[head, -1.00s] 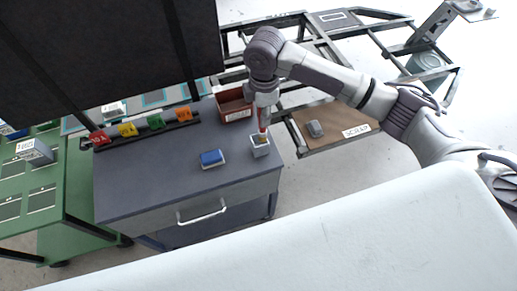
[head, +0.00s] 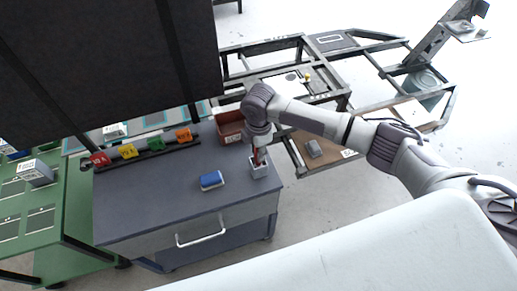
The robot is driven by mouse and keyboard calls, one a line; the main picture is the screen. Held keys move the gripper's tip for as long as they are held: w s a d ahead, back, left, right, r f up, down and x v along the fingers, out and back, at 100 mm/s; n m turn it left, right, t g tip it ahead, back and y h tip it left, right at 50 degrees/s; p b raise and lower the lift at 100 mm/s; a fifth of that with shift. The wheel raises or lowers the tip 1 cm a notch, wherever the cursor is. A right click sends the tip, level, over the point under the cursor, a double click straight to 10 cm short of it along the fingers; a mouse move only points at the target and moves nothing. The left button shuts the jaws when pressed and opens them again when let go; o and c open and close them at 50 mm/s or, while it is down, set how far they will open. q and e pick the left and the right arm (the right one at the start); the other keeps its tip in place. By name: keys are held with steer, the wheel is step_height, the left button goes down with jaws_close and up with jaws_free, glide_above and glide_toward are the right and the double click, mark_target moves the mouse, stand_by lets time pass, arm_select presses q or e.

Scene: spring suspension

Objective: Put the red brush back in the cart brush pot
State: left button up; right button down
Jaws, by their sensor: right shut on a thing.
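The small grey brush pot (head: 262,172) stands at the right end of the dark grey cart top (head: 165,205). My right gripper (head: 258,147) is just above the pot, shut on the red brush (head: 257,158). The brush points down, and its lower end is at the pot's opening. I cannot tell how deep it reaches inside, as the bristles are hidden. My left gripper is not in view.
A blue block-like item (head: 211,181) lies on the cart left of the pot. A red bin (head: 229,127) stands behind the gripper. Coloured tags (head: 128,151) line the cart's back edge. A brown board (head: 318,148) with a grey item is to the right.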

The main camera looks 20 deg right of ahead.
steer(key=shift+f, duration=0.1)
steer(key=c, duration=0.9)
jaws_free()
steer(key=shift+c, duration=0.2)
step_height(320, 180, up, 12)
steer(key=shift+r+b, duration=0.2)
steer(key=shift+b, duration=0.3)
